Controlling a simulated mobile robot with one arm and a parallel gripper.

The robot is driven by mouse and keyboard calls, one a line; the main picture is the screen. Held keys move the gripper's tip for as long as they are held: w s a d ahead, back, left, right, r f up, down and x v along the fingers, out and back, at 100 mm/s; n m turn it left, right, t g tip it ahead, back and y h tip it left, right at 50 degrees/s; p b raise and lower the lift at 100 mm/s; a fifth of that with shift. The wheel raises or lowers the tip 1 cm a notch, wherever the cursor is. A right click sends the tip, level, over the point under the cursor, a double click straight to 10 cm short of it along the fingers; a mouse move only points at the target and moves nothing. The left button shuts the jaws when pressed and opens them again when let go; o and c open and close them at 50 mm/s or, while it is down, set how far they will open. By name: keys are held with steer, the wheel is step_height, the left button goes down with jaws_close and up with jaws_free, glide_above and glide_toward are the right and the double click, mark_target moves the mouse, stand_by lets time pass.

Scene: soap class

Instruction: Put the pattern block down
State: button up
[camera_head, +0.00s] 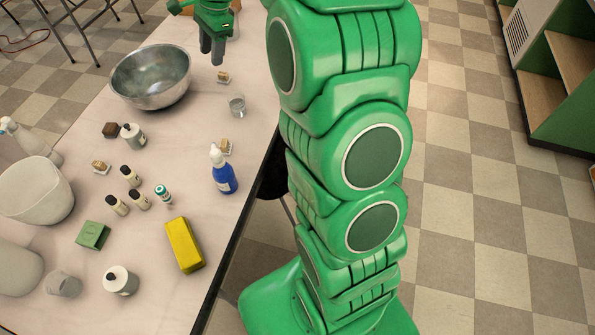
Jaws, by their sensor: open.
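My gripper (212,45) shows at the top of the view, over the far part of the pale table (190,125). It points down, and I see nothing held in it. A small tan block (223,76) on a white base stands on the table just below and right of the fingers, apart from them in the picture. Similar tan blocks stand at the right edge (225,146) and at the left (101,166). A green block (93,235) with a mark on top lies near the front. I cannot tell which is the pattern block.
A metal bowl (150,78) stands left of my gripper, with a clear glass (236,105) to its right. Free room lies mid-table.

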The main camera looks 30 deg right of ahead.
steer(key=s+a+r+n+g+h, duration=0.1)
steer(key=s+r+n, duration=0.25)
steer(key=s, duration=0.75)
steer(key=s+a+r+n, duration=0.15)
steer(key=s+n, duration=0.35)
steer(key=s, duration=0.6)
steer(key=s+d+f+n+h, duration=0.1)
steer(key=s+n, duration=0.2)
steer(key=s, duration=0.7)
steer(key=s+d+f+n+g, duration=0.1)
steer(key=s+n, duration=0.3)
steer(key=s, duration=0.7)
steer(key=shift+s+d+g+h, duration=0.2)
steer(key=shift+d+g+h, duration=0.1)
steer(key=shift+h, duration=0.1)
